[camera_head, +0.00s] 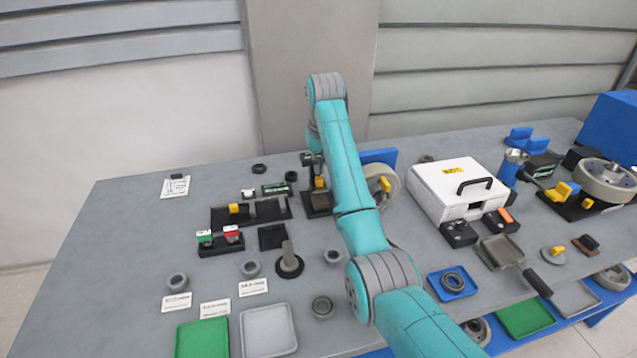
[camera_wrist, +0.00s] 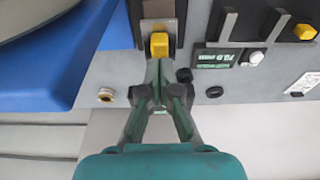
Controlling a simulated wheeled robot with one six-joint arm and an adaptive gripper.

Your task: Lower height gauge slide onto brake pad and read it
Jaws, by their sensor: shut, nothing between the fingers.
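My gripper (camera_wrist: 158,66) is shut and empty, its fingertips right at the near edge of a yellow block (camera_wrist: 159,45). I cannot tell whether they touch it. The yellow block sits at a dark stand with a grey upright part, which looks like the height gauge (camera_wrist: 160,9). In the head view the gauge's dark brown base (camera_head: 317,208) and yellow block (camera_head: 320,183) show just left of my arm, with my gripper (camera_head: 313,165) above and behind. A small readout box (camera_wrist: 213,59) with green digits stands beside it; the digits are too blurred to read. I cannot make out the brake pad there.
A blue stand (camera_wrist: 92,62) holding a grey disc is close on one side of my gripper. A dark fixture with a yellow knob (camera_head: 235,208) lies left of the gauge. A white box (camera_head: 455,187) stands to the right. The table's far left is mostly clear.

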